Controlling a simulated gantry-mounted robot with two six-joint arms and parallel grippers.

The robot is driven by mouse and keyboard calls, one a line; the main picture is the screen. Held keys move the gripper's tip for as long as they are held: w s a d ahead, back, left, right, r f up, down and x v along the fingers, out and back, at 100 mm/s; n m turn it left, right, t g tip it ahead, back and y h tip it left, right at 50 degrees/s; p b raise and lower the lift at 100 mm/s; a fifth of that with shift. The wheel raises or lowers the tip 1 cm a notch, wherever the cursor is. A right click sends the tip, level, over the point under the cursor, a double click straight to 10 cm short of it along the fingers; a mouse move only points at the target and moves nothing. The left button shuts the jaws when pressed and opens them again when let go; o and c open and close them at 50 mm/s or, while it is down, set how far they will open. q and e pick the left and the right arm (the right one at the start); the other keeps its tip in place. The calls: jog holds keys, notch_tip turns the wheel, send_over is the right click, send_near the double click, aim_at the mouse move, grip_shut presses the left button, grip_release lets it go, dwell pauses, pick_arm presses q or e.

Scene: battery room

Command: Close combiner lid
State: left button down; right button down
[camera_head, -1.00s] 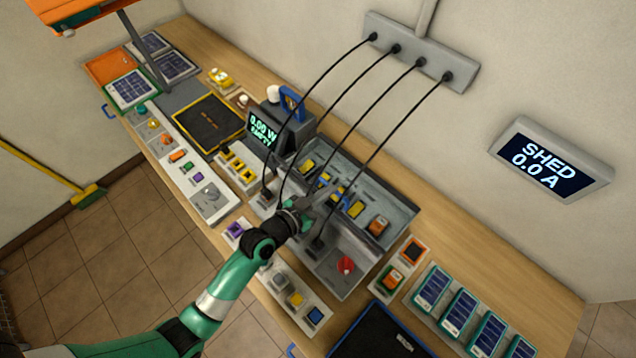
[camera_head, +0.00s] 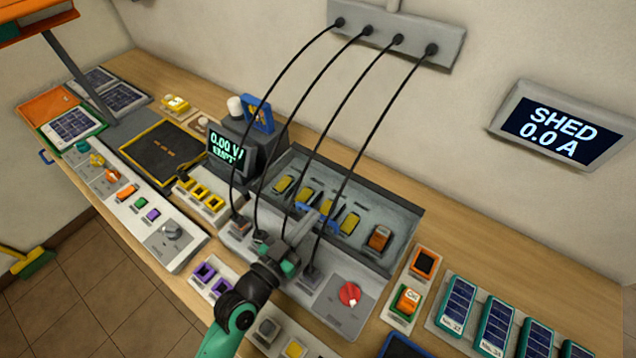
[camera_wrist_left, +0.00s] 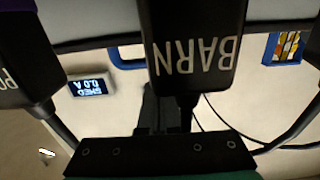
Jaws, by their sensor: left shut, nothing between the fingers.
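The grey combiner box (camera_head: 328,300) stands on the bench, with a red knob (camera_head: 348,293) and several black cables plugged into its front deck. Behind the deck is a rimmed grey section (camera_head: 392,224) with yellow blocks and one orange block; I cannot tell clearly which part is the lid. A blue handle (camera_head: 304,208) shows by my left gripper (camera_head: 322,218), and a blue bar shows in the wrist view (camera_wrist_left: 128,64). My left gripper is shut and empty, reaching between the cables; contact with the handle is unclear. A black plug marked BARN (camera_wrist_left: 197,50) partly hides the fingers. My right gripper is out of view.
The cables rise from the deck to a grey wall strip (camera_head: 385,32), close around my left gripper. A meter (camera_head: 228,150) stands left of the box. Switch panels (camera_head: 150,215) line the bench front; teal-cased panels (camera_head: 495,325) lie at right.

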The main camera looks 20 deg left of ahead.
pick_arm(q)
jog(key=s+a+r+p, duration=0.2)
jog(key=s+r, duration=0.2)
jog(key=s, duration=0.6)
jog(key=shift+s+r, duration=0.2)
jog(key=shift+s, duration=0.1)
jog(key=shift+a, duration=0.1)
